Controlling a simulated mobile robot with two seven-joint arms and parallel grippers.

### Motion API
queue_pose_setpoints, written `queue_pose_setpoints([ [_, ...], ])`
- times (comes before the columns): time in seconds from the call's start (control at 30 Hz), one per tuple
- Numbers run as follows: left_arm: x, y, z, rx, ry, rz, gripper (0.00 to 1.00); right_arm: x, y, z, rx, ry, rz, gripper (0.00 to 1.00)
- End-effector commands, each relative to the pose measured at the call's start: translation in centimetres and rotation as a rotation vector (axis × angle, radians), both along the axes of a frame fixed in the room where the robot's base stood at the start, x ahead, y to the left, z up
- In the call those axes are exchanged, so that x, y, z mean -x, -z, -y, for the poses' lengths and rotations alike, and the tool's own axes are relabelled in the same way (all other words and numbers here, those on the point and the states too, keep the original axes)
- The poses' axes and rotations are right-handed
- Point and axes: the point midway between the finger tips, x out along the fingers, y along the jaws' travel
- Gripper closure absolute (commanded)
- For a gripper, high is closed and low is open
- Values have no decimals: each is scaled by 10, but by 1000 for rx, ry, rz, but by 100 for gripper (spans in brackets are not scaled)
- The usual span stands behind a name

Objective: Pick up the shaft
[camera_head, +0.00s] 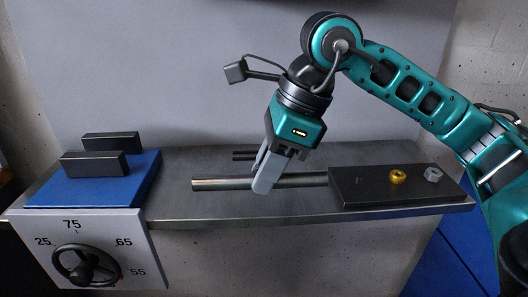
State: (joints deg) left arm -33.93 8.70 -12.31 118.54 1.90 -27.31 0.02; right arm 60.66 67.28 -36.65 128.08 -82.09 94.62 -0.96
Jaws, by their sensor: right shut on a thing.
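The shaft (222,184) is a long grey metal rod lying level above the metal bench top, its right end against a dark block (385,197). My right gripper (262,184) reaches down from above, its fingers around the middle of the shaft, shut on it. The near finger hides part of the rod. I cannot tell whether the rod is lifted off the bench. My left gripper is not in view.
A gold ring (397,177) and a grey nut (433,174) sit on the dark block. Two dark bars (244,155) lie behind the gripper. At left, a blue plate (78,192) carries two black blocks (94,164). A dial panel (88,262) with a handwheel fronts the bench.

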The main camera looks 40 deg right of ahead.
Motion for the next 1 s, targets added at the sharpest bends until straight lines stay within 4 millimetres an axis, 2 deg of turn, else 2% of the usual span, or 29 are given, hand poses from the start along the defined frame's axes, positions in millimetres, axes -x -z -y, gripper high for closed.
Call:
queue_pose_setpoints([
  [0.27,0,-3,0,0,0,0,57,63,-2,-39,-1,-7,9,100],
  [0.33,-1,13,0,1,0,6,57,68,5,-45,-10,-4,11,100],
  [0.6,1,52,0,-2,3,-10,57,91,3,-58,-6,-3,11,100],
  [0.73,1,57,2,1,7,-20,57,100,2,-63,-8,-2,8,100],
  [1.0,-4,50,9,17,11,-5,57,109,-1,-68,-5,0,4,100],
])
